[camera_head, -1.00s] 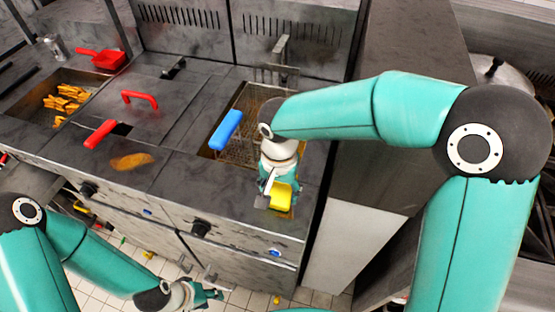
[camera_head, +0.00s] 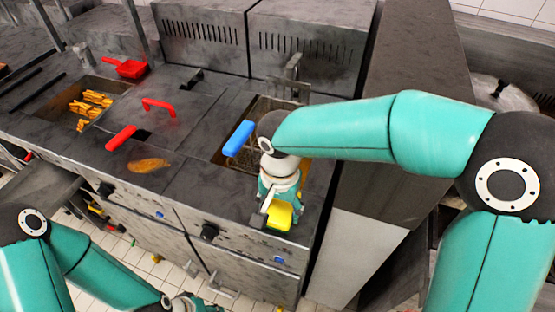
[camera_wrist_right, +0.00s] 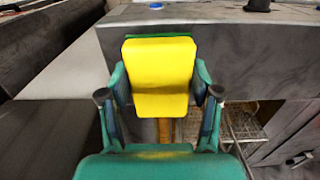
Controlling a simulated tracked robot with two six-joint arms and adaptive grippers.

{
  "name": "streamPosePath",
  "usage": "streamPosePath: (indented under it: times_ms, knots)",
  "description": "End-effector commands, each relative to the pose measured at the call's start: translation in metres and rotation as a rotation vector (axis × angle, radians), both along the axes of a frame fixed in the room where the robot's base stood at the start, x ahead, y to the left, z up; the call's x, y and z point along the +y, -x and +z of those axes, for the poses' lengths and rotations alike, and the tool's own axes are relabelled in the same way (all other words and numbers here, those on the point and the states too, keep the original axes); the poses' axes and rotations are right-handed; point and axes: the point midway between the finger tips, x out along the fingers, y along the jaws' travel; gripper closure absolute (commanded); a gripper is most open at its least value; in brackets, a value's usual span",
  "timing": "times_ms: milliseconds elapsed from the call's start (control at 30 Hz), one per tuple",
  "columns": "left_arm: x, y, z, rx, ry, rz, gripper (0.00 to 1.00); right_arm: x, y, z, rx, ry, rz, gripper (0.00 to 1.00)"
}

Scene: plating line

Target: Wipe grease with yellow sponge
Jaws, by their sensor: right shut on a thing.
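The yellow sponge (camera_head: 279,215) is held in my right gripper (camera_head: 275,205) at the front right of the counter. In the right wrist view the sponge (camera_wrist_right: 160,75) has a green backing edge and sits between both fingers. I cannot tell whether it touches the counter. An orange-brown grease patch (camera_head: 149,165) lies on the counter left of the blue handle. Another orange-brown area (camera_head: 304,170) shows behind my right wrist, partly hidden. My left gripper (camera_head: 192,303) is low at the bottom edge, partly cut off; its opening is unclear.
A blue-handled fryer basket (camera_head: 238,138) stands close to my right wrist. Red handles (camera_head: 121,137) and a red scoop (camera_head: 125,67) lie further left. Fries (camera_head: 92,102) fill the left fryer. A tall metal cabinet (camera_head: 395,130) borders the right side.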

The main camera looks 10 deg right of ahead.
Motion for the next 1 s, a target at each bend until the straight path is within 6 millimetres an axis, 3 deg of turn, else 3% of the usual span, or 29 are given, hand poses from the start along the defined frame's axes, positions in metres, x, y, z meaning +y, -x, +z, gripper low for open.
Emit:
streamPosePath:
  times_ms: [400, 1000]
  knots:
    - [0.000, 0.000, 0.027, 0.001, 0.000, 0.000, 0.60, -0.001, 0.000, 0.037, -0.001, 0.000, -0.002, 0.69]
    - [0.000, 0.000, 0.027, 0.001, 0.000, 0.000, 0.60, -0.001, 0.000, 0.038, -0.001, 0.000, -0.001, 0.69]
